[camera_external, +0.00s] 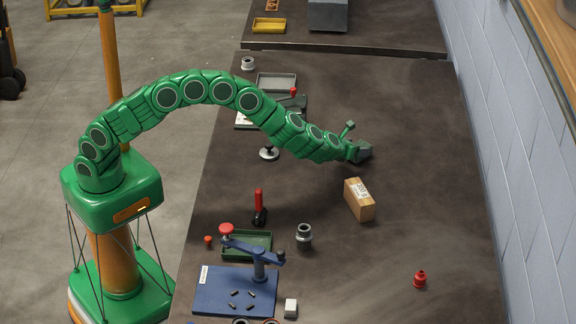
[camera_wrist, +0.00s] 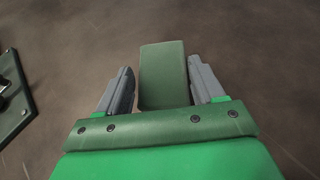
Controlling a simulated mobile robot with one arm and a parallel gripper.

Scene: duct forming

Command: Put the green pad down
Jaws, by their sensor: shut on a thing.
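My gripper (camera_wrist: 161,78) is shut on the green pad (camera_wrist: 163,62), a flat dull-green rectangle between the two grey fingers in the wrist view. The pad points away from the palm, and its far end reaches past the fingertips over bare dark worktop. In the external view my gripper (camera_external: 361,152) is at the end of the green arm, low over the middle of the table. I cannot tell whether the pad touches the table.
A cardboard box (camera_external: 360,199) stands just in front of my gripper. Left are a grey tray (camera_external: 276,82) and a round metal piece (camera_external: 269,153). Nearer stand a grey fitting (camera_external: 304,235), a blue fixture (camera_external: 222,290) and a red piece (camera_external: 420,279). The worktop (camera_external: 420,130) right of the gripper is clear.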

